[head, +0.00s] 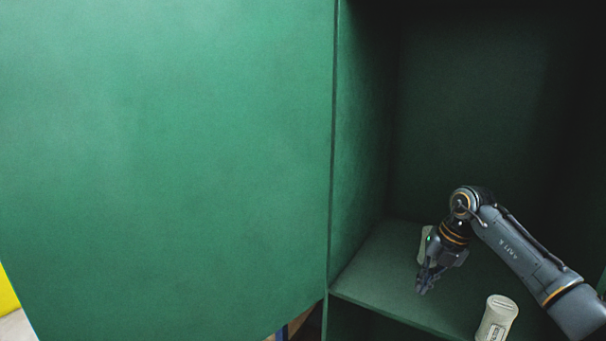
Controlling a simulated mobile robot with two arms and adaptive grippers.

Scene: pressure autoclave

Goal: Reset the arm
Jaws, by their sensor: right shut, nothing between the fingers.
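My right arm comes in from the lower right and reaches into the open green cabinet. My right gripper (427,279) is shut and empty, pointing down just above the cabinet's shelf (385,265). A pale bottle-like object (424,241) stands on the shelf behind the gripper, partly hidden by it; I cannot tell whether they touch. A second pale object with a dark label (497,319) stands at the front of the shelf, right of and apart from the gripper. My left gripper is out of view.
A large green door panel (170,160) fills the left side of the view. The cabinet's side wall (362,140) stands left of the arm. The shelf's front edge runs along the bottom. The shelf's left part is clear, and the upper interior is dark and empty.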

